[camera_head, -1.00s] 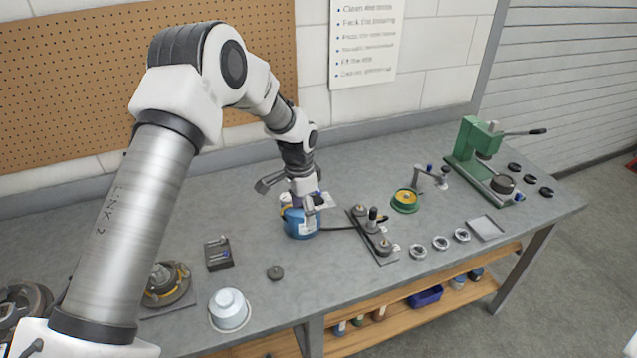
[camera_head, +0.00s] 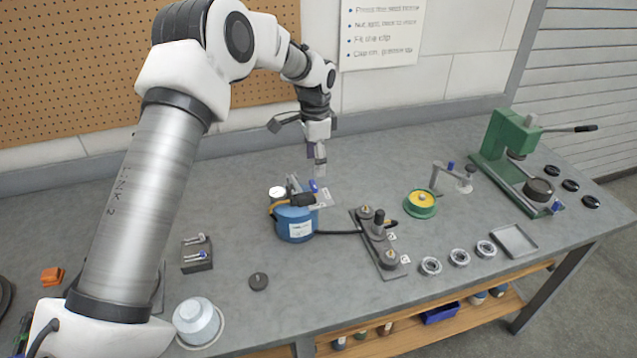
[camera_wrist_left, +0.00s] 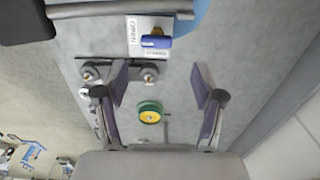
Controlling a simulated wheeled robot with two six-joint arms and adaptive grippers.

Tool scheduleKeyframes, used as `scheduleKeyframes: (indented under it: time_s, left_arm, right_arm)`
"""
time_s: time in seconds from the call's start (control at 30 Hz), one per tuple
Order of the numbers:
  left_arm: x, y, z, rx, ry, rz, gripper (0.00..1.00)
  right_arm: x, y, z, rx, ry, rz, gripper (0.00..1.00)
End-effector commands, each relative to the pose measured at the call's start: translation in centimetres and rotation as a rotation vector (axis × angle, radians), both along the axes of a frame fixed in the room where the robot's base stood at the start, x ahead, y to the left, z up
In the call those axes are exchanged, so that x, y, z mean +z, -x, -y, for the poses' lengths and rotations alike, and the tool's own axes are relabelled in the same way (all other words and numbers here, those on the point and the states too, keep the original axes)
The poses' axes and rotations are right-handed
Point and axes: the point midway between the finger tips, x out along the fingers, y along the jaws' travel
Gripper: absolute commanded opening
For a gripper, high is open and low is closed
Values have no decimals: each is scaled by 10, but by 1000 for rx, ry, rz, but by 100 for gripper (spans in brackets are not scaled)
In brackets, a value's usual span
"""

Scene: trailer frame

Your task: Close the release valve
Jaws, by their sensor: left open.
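The blue hand pump (camera_head: 296,224) stands on the bench with a dial gauge (camera_head: 277,192) on top and a black hose to its right. Its blue valve lever (camera_head: 314,186) sits on top beside pale label plates. In the left wrist view the blue lever (camera_wrist_left: 156,42) lies over the lower plate, beside a plate reading OPEN (camera_wrist_left: 132,30). My left gripper (camera_head: 319,168) is above and just behind the pump, fingers pointing down, apart from the lever. In the left wrist view its jaws (camera_wrist_left: 160,84) are spread and empty. My right gripper is not in view.
A valve block plate (camera_head: 379,245) is right of the pump, with a green and yellow round part (camera_head: 421,204) beyond it. A green press (camera_head: 512,150) stands at the right. The bench behind the pump is clear.

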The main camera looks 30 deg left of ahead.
Motion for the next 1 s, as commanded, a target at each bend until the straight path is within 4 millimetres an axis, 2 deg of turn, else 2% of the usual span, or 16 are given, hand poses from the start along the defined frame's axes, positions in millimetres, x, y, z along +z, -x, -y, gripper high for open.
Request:
scheduleKeyframes:
  time_s: [0.1, 0.3, 0.43, 0.6, 0.63, 0.77, 0.8, 1.0]
  left_arm:
    - [-19, 1, 0, 1, 0, -3, 69]
    - [-54, 2, 0, 1, 0, -3, 69]
    - [-62, 1, 0, 1, 0, 0, 69]
    - [-63, 1, 0, 1, 0, 0, 69]
    - [-62, 1, 0, 1, 0, 0, 62]
    - [-62, 1, 0, 1, 0, 0, 16]
    - [-62, 1, 0, 1, 0, 0, 9]
    - [-63, 2, 0, 3, 0, -1, 9]
  right_arm:
    - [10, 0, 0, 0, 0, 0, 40]
    - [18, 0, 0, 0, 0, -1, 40]
    - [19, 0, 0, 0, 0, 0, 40]
    - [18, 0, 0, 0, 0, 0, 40]
    - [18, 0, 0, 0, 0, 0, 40]
    - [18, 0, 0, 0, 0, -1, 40]
    - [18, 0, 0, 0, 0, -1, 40]
    - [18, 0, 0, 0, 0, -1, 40]
